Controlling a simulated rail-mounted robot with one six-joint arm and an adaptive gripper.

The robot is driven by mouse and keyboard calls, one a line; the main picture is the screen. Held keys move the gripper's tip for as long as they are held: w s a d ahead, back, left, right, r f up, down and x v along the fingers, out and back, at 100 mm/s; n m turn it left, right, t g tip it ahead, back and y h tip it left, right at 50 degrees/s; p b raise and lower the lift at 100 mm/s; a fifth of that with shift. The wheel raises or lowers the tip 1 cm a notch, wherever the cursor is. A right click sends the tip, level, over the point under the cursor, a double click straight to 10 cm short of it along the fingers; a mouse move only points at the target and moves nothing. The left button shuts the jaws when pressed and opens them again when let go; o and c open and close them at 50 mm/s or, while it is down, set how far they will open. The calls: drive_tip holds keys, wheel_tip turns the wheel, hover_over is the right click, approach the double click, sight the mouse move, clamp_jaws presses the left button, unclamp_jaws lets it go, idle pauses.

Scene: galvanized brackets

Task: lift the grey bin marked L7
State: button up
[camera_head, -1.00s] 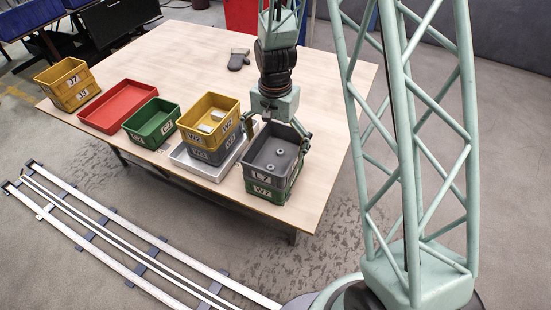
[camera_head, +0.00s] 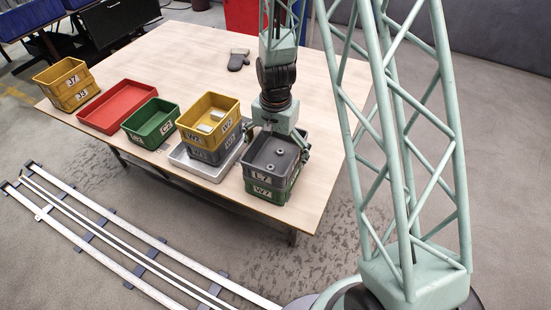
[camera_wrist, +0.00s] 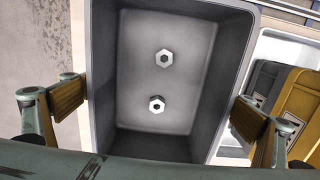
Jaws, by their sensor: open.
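The grey bin marked L7 (camera_head: 259,174) sits on top of a green bin marked W7 (camera_head: 262,192) near the table's front right corner. Two hex nuts lie on the floor of the grey bin, which also shows in the wrist view (camera_wrist: 135,70). My gripper (camera_head: 277,142) is open above the bin, with its fingers spread to the bin's two sides. In the wrist view my gripper (camera_wrist: 160,108) has one finger pad beside each side wall. Whether the pads touch the walls I cannot tell.
Left of the stack, a yellow bin (camera_head: 197,140) marked W2 stands on a grey one in a white tray (camera_head: 203,172). A dark glove (camera_head: 238,60) lies further back. The table (camera_head: 190,55) is mostly clear behind.

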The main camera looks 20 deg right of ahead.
sight(275, 161)
drive_tip(key=shift+c, duration=0.7)
drive_tip(key=c, duration=0.7)
drive_tip(key=shift+o, duration=0.2)
drive_tip(key=shift+r, duration=0.1)
drive_tip(key=shift+r+p, duration=0.4)
drive_tip(key=shift+r, duration=1.3)
drive_tip(key=s+a+b, duration=0.1)
drive_tip(key=s+a, duration=0.2)
drive_tip(key=s, duration=1)
drive_tip(key=shift+a+r+b, duration=0.35)
drive_tip(key=shift+r, duration=0.1)
drive_tip(key=shift+s+b, duration=0.15)
drive_tip(key=shift+b, duration=0.25)
